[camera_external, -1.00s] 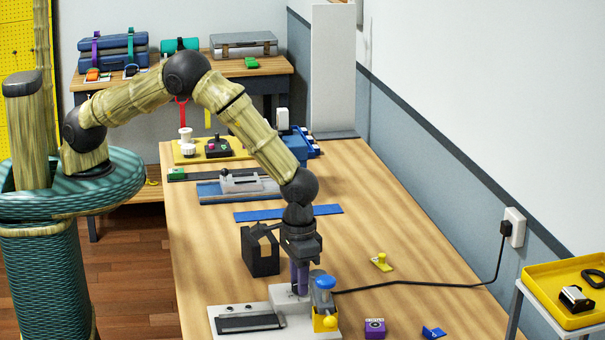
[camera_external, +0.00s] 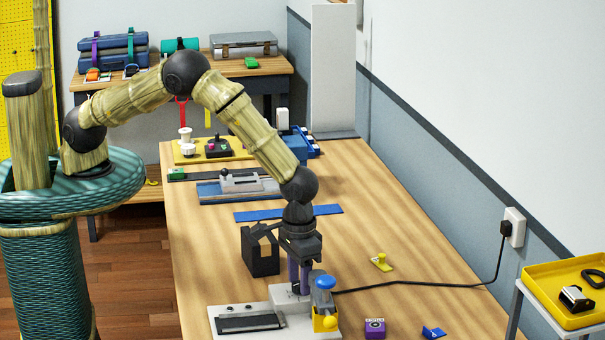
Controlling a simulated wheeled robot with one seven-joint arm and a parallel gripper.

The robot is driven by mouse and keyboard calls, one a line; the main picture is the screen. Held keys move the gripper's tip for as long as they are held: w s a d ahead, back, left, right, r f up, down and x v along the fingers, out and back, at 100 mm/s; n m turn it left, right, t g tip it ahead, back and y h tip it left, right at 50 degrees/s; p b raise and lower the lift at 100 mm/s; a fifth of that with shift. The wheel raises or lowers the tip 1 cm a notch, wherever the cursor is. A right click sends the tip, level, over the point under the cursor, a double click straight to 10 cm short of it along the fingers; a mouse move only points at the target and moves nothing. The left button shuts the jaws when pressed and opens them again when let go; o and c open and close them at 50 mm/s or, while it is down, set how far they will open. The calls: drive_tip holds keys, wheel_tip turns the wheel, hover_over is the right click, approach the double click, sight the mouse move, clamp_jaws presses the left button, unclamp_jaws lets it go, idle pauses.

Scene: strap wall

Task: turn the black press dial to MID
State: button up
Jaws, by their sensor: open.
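The press (camera_external: 278,303) stands at the front of the bench, with a light grey base, a blue knob (camera_external: 325,282) and a yellow block (camera_external: 325,321) on its right. My gripper (camera_external: 299,288) points straight down over the back part of the press, just left of the blue knob. Its purple fingers are apart, one each side of a small gap. The black dial is mostly hidden at the fingertips; its pointer and the MID mark cannot be made out. I cannot tell whether the fingers touch the dial.
A black box (camera_external: 261,252) stands close behind and left of my gripper. A black cable (camera_external: 425,284) runs from the press to the wall socket. A purple block (camera_external: 375,328), a blue piece (camera_external: 433,332) and a yellow piece (camera_external: 381,262) lie to the right.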

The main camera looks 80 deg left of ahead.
sight(299, 283)
drive_tip(key=shift+d+r, duration=0.1)
drive_tip(key=shift+d, duration=0.1)
drive_tip(key=shift+r+p, duration=0.55)
drive_tip(key=shift+r, duration=0.1)
wheel_tip(299, 283, up, 7)
drive_tip(key=p, duration=0.4)
drive_tip(key=shift+a+f, duration=0.15)
drive_tip(key=shift+a, duration=0.1)
